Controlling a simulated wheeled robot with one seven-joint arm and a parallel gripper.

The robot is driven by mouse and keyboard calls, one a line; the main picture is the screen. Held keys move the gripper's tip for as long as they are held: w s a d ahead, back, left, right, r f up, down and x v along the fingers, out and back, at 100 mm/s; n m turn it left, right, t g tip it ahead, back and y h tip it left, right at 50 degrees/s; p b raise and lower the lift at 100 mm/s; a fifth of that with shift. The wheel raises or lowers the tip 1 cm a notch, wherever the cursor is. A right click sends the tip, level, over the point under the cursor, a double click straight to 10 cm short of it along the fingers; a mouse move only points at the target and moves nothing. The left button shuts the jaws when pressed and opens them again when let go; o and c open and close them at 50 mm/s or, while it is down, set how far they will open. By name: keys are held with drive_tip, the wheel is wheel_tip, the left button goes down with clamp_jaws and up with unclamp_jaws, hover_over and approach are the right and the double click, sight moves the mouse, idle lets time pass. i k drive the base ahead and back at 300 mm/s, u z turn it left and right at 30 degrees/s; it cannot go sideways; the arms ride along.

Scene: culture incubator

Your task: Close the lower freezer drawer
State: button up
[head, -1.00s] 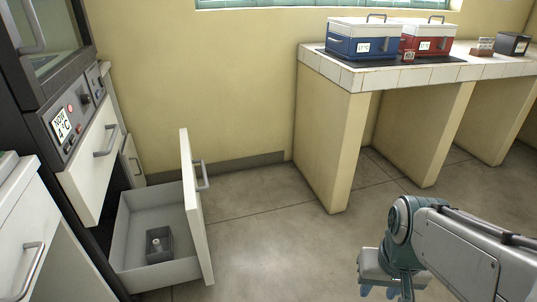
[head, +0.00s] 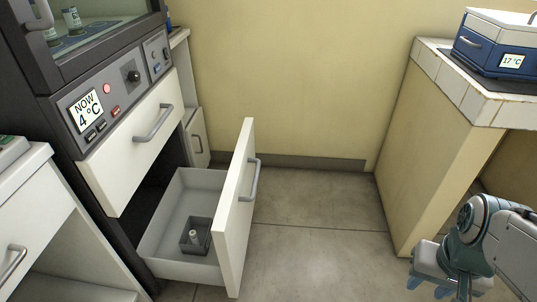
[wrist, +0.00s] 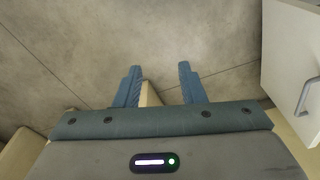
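The lower freezer drawer (head: 170,265) is pulled far out of the unit at the left in the head view. Its white front panel (head: 236,215) has a grey bar handle (head: 251,179) facing right. A small grey box with a pale peg-like item (head: 195,235) sits inside. My gripper (head: 447,285) is at the lower right of the head view, well apart from the drawer. In the wrist view my gripper (wrist: 158,84) has its two blue fingers spread with nothing held between them, over the floor.
The upper drawer (head: 135,140) is shut, below a panel reading 4 °C (head: 86,108). A tiled counter (head: 440,75) with a blue cooler box (head: 495,45) stands at the right. Floor (head: 310,235) between drawer and counter is clear. A white cabinet (head: 30,200) is at the left.

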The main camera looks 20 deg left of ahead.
sight(227, 197)
drive_tip(key=u, duration=0.8)
drive_tip(key=i, duration=0.7)
drive_tip(key=u, duration=0.9)
drive_tip(key=k, duration=0.35)
drive_tip(key=z, duration=0.4)
drive_tip(key=i, duration=0.5)
